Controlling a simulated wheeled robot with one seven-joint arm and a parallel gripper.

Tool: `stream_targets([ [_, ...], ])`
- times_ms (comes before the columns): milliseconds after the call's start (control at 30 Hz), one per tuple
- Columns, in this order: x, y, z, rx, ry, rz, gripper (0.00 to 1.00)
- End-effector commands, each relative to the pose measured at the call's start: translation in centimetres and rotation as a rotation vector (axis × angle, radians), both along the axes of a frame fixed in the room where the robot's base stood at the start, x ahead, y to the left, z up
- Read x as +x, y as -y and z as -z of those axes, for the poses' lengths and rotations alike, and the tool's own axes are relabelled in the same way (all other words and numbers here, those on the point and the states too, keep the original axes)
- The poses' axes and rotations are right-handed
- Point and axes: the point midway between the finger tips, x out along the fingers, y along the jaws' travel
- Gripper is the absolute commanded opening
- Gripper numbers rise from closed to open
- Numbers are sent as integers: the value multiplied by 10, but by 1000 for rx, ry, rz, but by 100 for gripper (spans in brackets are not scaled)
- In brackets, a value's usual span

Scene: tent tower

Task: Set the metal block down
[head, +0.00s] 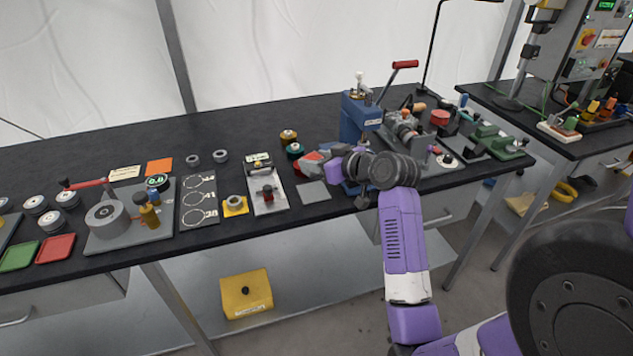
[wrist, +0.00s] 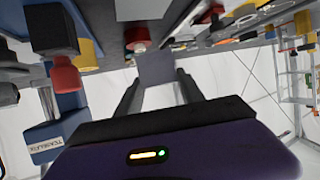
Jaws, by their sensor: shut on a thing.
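My gripper (wrist: 160,78) is shut on a plain grey metal block (wrist: 157,66), whose flat square face shows between the two fingertips in the wrist view. In the head view my gripper (head: 314,165) is over the bench, just left of the blue press, and the block cannot be made out clearly there. A flat grey square plate (head: 313,192) lies on the bench near its front edge, below my gripper. I cannot tell whether the block touches anything beneath it.
The blue press (head: 361,125) stands close by on the right; it also shows in the wrist view (wrist: 58,75). A red item (head: 306,163) lies beside my gripper. The black bench (head: 320,115) is clear toward the back.

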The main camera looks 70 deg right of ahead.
Motion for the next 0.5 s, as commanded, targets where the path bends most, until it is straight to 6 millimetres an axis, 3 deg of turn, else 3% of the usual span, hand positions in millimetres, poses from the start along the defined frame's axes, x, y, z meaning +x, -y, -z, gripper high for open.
stream_targets([
  [500, 0, 0, 61, 0, 0, 0, 0],
])
